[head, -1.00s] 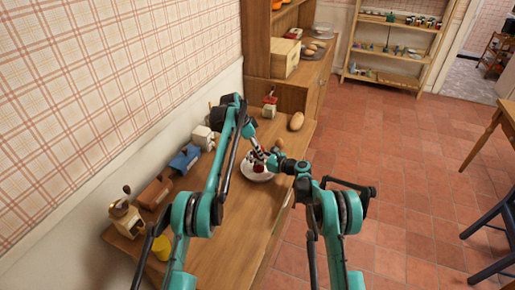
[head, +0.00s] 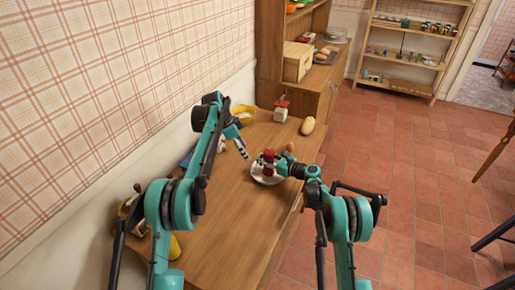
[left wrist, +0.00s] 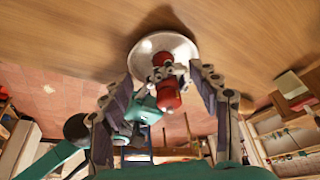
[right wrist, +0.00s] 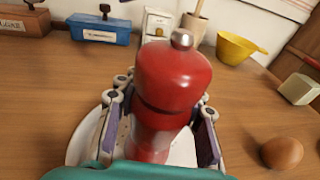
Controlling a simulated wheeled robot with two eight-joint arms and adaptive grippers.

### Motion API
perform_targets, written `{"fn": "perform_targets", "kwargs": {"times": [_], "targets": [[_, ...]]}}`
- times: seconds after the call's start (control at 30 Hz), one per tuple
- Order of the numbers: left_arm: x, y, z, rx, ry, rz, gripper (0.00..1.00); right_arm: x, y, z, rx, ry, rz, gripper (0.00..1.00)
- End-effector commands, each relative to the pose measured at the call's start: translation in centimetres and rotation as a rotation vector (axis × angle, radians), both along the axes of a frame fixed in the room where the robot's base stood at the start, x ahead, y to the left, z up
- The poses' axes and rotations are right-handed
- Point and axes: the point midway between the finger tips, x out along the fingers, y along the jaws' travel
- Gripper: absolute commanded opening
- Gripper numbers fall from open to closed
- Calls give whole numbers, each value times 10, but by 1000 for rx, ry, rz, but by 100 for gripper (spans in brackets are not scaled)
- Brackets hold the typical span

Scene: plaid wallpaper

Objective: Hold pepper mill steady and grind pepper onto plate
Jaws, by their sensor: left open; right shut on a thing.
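The red pepper mill (right wrist: 170,85) with a metal knob stands upright between the fingers of my right gripper (right wrist: 158,130), which is shut on its lower part. The mill is over the white plate (right wrist: 78,150). In the head view the mill (head: 268,158) and the plate (head: 262,179) show near the table's right edge, with my right gripper (head: 282,168) at the mill. My left gripper (head: 244,152) is open and empty, apart from the mill, to its left. In the left wrist view, the mill (left wrist: 168,95) shows between the open left fingers, beyond them, with the plate (left wrist: 165,45).
An egg (right wrist: 281,153) lies right of the plate. A yellow bowl (right wrist: 238,48), a blue box (right wrist: 100,28) and a white container (right wrist: 158,24) stand at the table's wall side. A bread-like item (head: 307,126) lies near the far edge.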

Motion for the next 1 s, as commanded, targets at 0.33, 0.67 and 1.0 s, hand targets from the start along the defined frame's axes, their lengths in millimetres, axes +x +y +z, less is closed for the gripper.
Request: {"fn": "perform_targets", "kwargs": {"times": [0.33, 0.67, 1.0], "targets": [[-9, 29, 0, -1, -1, -1, 61, 0, 0, 0, 0, 0, 0, 0], [-9, 29, 0, -7, 4, 13, 60, 0, 0, 0, 0, 0, 0, 0], [-6, 17, -9, -221, 234, 532, 60, 0, 0, 0, 0, 0, 0, 0]]}}
